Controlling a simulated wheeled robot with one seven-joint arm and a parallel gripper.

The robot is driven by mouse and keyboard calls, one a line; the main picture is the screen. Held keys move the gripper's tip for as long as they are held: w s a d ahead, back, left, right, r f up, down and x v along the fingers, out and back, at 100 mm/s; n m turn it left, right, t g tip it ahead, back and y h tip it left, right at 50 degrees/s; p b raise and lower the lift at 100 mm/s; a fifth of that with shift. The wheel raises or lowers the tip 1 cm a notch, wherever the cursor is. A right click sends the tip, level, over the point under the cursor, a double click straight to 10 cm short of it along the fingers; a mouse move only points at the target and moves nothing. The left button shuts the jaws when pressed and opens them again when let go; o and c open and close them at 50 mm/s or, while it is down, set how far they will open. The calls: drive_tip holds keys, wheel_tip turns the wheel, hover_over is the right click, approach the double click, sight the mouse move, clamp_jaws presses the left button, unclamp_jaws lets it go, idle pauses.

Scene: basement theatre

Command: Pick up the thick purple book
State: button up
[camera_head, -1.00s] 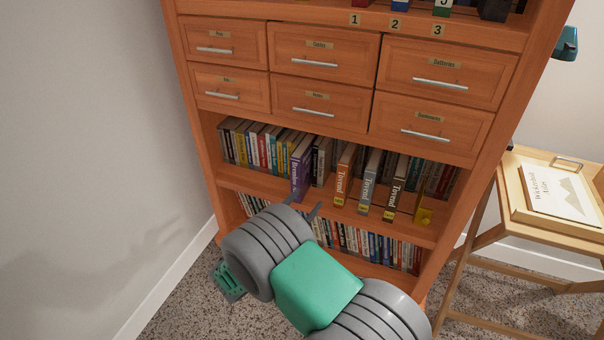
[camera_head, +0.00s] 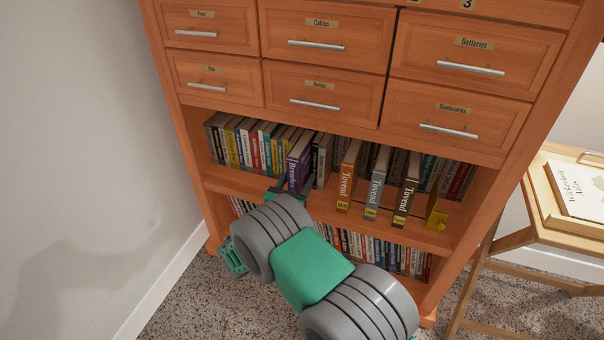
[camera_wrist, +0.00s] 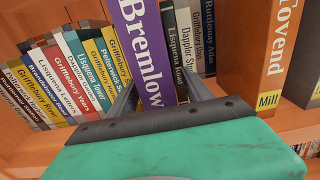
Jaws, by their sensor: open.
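The thick purple book (camera_head: 298,164) stands upright on the upper open shelf and juts out past the row beside it. In the wrist view the purple book (camera_wrist: 145,50) shows its spine with "Bremlow" in white letters. My gripper (camera_head: 292,187) is at the lower part of its spine. In the wrist view my gripper (camera_wrist: 160,86) is open, with one finger on each side of the spine. I cannot tell whether the fingers touch it. The book's bottom edge is hidden behind my gripper in the wrist view.
Thinner books (camera_head: 248,145) stand tightly to the left of the purple book. An orange "Tovend" book (camera_head: 347,177) stands to the right, with grey and dark ones beyond. A lower shelf of books (camera_head: 370,248) is below, drawers (camera_head: 320,92) above. A wooden stand (camera_head: 545,210) is at the right.

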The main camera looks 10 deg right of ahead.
drive_tip(key=shift+w+d, duration=0.15)
drive_tip(key=shift+w, duration=0.1)
clamp_jaws()
idle(0.4)
idle(0.8)
drive_tip(key=shift+r, duration=0.1)
